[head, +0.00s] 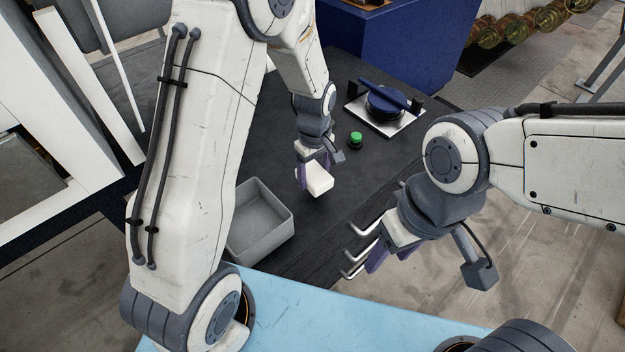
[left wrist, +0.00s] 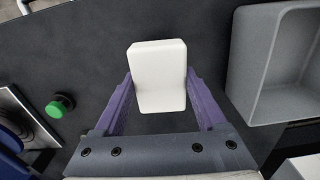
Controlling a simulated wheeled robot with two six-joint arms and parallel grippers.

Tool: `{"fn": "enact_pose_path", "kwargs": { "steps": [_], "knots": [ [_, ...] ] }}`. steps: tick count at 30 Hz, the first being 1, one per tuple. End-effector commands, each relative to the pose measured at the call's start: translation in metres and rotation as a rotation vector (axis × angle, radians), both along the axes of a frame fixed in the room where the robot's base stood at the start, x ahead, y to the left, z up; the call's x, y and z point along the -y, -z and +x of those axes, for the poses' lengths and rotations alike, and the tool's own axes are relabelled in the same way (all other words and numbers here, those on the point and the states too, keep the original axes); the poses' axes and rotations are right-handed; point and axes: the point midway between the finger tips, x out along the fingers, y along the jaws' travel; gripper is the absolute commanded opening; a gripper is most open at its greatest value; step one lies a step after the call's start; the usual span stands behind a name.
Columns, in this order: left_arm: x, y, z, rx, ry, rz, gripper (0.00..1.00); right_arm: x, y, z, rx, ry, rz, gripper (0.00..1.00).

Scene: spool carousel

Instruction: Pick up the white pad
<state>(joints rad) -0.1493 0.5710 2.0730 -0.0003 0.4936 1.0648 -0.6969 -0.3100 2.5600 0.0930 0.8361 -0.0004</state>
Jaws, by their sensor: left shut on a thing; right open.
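The white pad (head: 319,186) is a small pale block with rounded edges, between the purple fingers of my left gripper (head: 309,180). In the left wrist view the pad (left wrist: 158,76) sits between the fingertips of the left gripper (left wrist: 160,98), which is shut on it. Dark table surface shows around the pad; how high it is above the table is hard to tell. My right gripper (head: 379,257) is open and empty, near the table's right front edge, far from the pad.
A grey open bin (head: 262,222) stands left of the pad and looks empty. Dark table (head: 320,235) is clear in front.

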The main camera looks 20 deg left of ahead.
Motion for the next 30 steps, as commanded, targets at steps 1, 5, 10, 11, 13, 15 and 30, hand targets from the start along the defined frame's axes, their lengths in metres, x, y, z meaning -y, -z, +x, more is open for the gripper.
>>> {"fn": "enact_pose_path", "kwargs": {
  "steps": [1,5,10,11,13,15,30],
  "knots": [
    [0.011,-0.006,-0.007,0.000,0.009,0.000,0.21,0.000,0.000,0.000,0.000,0.000,0.000,0.57],
    [0.033,-0.021,-0.022,-0.001,0.009,0.000,0.21,0.000,0.000,0.000,0.000,0.000,0.000,0.57],
    [0.057,-0.039,-0.040,-0.001,0.008,0.000,0.21,0.000,0.000,0.000,0.000,0.000,0.000,0.57],
    [0.061,-0.042,-0.042,-0.001,0.008,-0.001,0.21,0.000,0.000,0.000,0.000,0.000,0.000,0.57],
    [0.069,-0.047,-0.048,-0.003,0.007,0.000,0.21,0.000,0.000,0.000,0.000,0.000,0.000,0.57],
    [0.076,-0.052,-0.053,-0.003,0.006,0.000,0.21,0.000,0.000,0.000,0.000,0.000,0.000,0.57],
    [0.091,-0.063,-0.063,-0.004,0.002,0.001,0.21,0.000,-0.001,0.000,0.000,0.000,0.000,0.57]
  ]
}}
